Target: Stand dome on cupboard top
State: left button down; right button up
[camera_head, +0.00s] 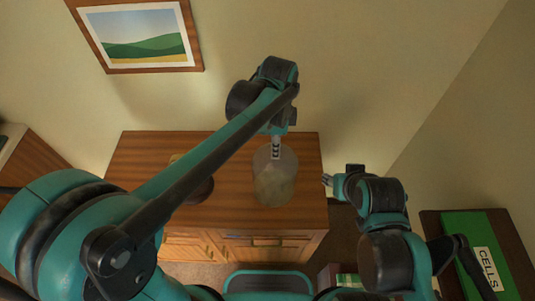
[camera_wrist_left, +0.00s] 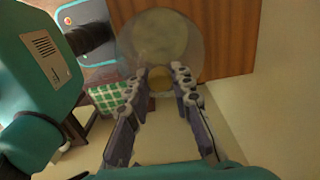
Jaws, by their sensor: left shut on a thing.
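The dome (camera_head: 275,182) is a clear, slightly cloudy glass cover, seen over the right part of the wooden cupboard top (camera_head: 140,160). My left gripper (camera_head: 276,149) is shut on the dome's upper end. In the left wrist view the fingers (camera_wrist_left: 160,80) close around its small round knob, and the clear dome (camera_wrist_left: 160,35) extends beyond them. I cannot tell whether the dome's rim touches the cupboard top. My right gripper (camera_head: 328,181) is off the cupboard's right edge, apart from the dome; its fingers are too small to read.
A dark brown round object (camera_head: 199,190) stands on the cupboard, partly hidden by my left arm. A green book marked CELLS (camera_head: 475,245) lies on a dark table at right. A framed picture (camera_head: 138,35) hangs on the wall. The cupboard's back left looks clear.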

pick_arm(q)
jog(key=shift+w+a+f, duration=0.3)
jog(key=shift+w+f, duration=0.1)
jog(key=shift+w, duration=0.15)
jog(key=shift+w+a+f, duration=0.25)
jog(key=shift+w+f, duration=0.15)
jog(key=shift+w, duration=0.15)
jog(key=shift+f+b, duration=0.7)
jog(key=shift+f, duration=1.25)
jog(key=shift+f, duration=0.15)
jog(key=c, duration=1.3)
grip_release()
